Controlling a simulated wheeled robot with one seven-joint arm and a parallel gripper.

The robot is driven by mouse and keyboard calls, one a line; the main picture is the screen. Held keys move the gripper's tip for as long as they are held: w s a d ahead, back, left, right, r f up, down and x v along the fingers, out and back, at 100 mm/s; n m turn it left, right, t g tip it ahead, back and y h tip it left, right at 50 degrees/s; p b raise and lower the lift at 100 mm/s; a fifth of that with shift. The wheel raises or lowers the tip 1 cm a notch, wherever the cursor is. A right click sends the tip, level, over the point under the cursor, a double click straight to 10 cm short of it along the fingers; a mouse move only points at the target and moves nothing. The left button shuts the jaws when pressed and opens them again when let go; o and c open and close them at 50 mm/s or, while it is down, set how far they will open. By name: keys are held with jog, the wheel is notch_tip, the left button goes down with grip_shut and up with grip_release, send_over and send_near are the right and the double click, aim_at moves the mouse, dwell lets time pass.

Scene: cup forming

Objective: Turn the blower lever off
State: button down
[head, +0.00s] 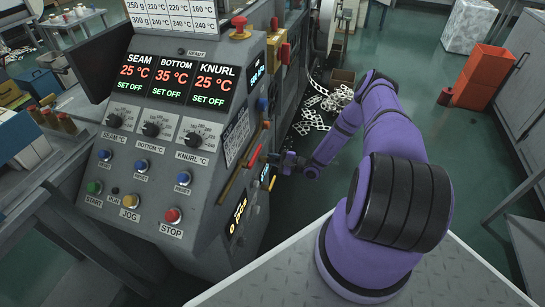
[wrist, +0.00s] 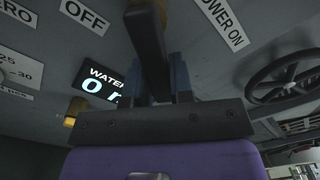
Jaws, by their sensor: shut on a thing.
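In the wrist view the dark bar of the blower lever (wrist: 147,45) runs up between my fingers, with a yellow-brown end at the top edge. My gripper (wrist: 157,75) is shut on this lever. A white OFF label (wrist: 84,17) lies to the upper left of the lever. A partly cut label ending in "OWER ON" (wrist: 222,22) lies to its upper right. In the head view my gripper (head: 274,160) is at the side panel of the grey machine (head: 130,200). The grip and the held lever are too small to make out there.
A dark handwheel (wrist: 285,77) is to the right. In the head view, white scraps (head: 315,115) lie on the floor and orange boxes (head: 482,78) stand at the right.

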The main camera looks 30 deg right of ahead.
jog(key=shift+s+a+f+m, duration=0.4)
jog(key=shift+a+m, duration=0.1)
jog(key=shift+m, duration=1.25)
jog(key=shift+s+a+f+m, duration=0.3)
jog(key=shift+s+a+m, duration=0.2)
jog(key=shift+m, duration=1.3)
jog(key=shift+s+a+f+m, duration=0.35)
jog(key=shift+a+m, duration=0.2)
jog(key=shift+m, duration=1.2)
jog(key=c, duration=1)
grip_release()
jog(key=v, duration=1)
jog(key=shift+s+d, duration=0.25)
jog(key=shift+s, duration=0.1)
